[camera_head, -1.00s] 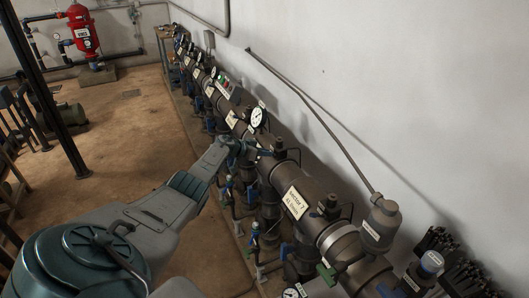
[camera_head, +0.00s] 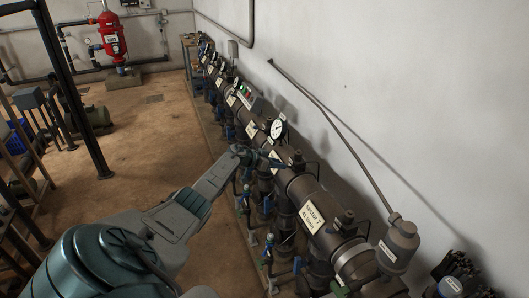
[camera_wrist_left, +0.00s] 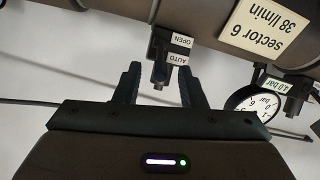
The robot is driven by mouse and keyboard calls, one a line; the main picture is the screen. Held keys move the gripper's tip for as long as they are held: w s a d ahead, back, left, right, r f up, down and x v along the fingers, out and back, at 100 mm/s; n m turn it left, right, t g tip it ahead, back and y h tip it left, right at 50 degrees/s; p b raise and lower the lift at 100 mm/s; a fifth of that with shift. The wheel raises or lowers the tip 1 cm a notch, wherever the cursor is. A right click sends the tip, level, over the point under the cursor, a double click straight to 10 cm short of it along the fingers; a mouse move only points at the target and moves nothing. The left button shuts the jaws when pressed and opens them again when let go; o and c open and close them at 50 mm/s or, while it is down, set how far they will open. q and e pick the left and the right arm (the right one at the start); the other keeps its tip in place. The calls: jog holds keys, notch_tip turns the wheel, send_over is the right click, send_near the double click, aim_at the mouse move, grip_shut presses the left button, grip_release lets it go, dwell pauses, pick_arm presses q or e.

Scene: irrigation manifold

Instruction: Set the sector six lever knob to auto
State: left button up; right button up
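The sector six lever knob (camera_wrist_left: 160,74) is a small dark fitting below the pipe in the left wrist view, which shows its labels upside down. A white label (camera_wrist_left: 178,50) beside it reads OPEN and AUTO. My left gripper (camera_wrist_left: 159,80) is open, with one dark finger on each side of the knob and visible gaps between. I cannot tell which mark the knob points to. The sector 6 label (camera_wrist_left: 262,30) is on the pipe at upper right. In the head view my left gripper (camera_head: 268,160) reaches the manifold; the knob is too small to make out there.
The pipe manifold (camera_head: 300,190) runs along the white wall, with several blue-handled valves (camera_head: 268,240) below. A gauge (camera_wrist_left: 252,102) sits close right of the gripper in the wrist view. A red tank (camera_head: 112,38) stands far back.

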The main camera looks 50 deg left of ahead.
pick_arm(q)
jog(key=v, duration=0.7)
jog(key=shift+s, duration=0.2)
